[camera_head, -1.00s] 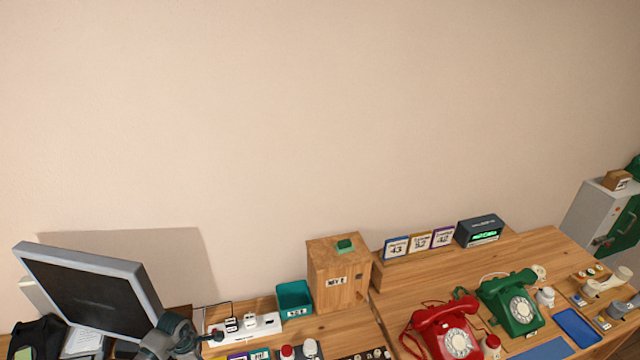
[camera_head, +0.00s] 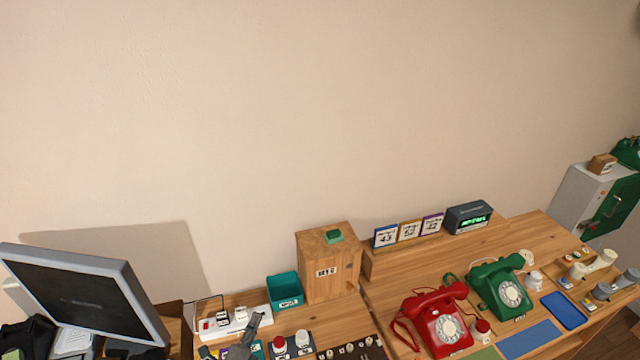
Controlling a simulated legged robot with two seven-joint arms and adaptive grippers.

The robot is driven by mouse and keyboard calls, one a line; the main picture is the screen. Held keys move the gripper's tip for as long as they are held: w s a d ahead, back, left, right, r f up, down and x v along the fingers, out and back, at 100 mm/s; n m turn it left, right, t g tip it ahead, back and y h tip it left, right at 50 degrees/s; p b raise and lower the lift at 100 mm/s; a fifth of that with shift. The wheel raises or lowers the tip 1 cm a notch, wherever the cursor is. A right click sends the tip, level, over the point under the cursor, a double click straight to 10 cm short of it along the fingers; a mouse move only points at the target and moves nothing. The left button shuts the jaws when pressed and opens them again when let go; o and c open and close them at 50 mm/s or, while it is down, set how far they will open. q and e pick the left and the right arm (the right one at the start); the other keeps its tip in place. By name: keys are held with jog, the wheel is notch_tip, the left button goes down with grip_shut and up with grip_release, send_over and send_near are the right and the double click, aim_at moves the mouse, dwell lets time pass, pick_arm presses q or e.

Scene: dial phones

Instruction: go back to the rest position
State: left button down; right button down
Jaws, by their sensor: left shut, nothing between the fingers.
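My left gripper (camera_head: 254,322) shows at the bottom edge, left of centre, as grey fingers in front of the white power strip (camera_head: 222,322). Its fingers are shut with nothing between them. Most of its arm is below the picture. My right gripper is not in view. A red dial phone (camera_head: 428,318) and a green dial phone (camera_head: 500,288) stand on the wooden desk to the right, apart from my gripper.
A monitor (camera_head: 80,295) stands at the left. A teal bin (camera_head: 285,292) and a wooden box (camera_head: 328,265) stand behind my gripper. Red and white knobs (camera_head: 290,343) are close on its right. A grey cabinet (camera_head: 590,205) stands far right. The wall above is bare.

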pick_arm(q)
jog(key=s+a+f+n+g+y, duration=0.75)
jog(key=s+f+n, duration=0.3)
jog(key=n, duration=0.45)
jog(key=s+d+f+n+g+h, duration=0.1)
jog(key=s+d+f+n+g, duration=0.2)
jog(key=s, duration=0.6)
jog(key=s+f+n+g+h, duration=0.1)
jog(key=s+f+n+g, duration=0.1)
jog(key=s+f+g, duration=0.45)
jog(key=s+f+b, duration=0.1)
jog(key=s+f, duration=0.1)
jog(key=f, duration=1.1)
jog(key=s+f, duration=0.2)
jog(key=f, duration=1)
jog(key=s+a+f, duration=0.2)
jog(key=s+f, duration=1.5)
jog(key=shift+s+a+g+b, duration=0.15)
jog(key=shift+a+g+b, duration=0.2)
jog(key=shift+g+b, duration=0.05)
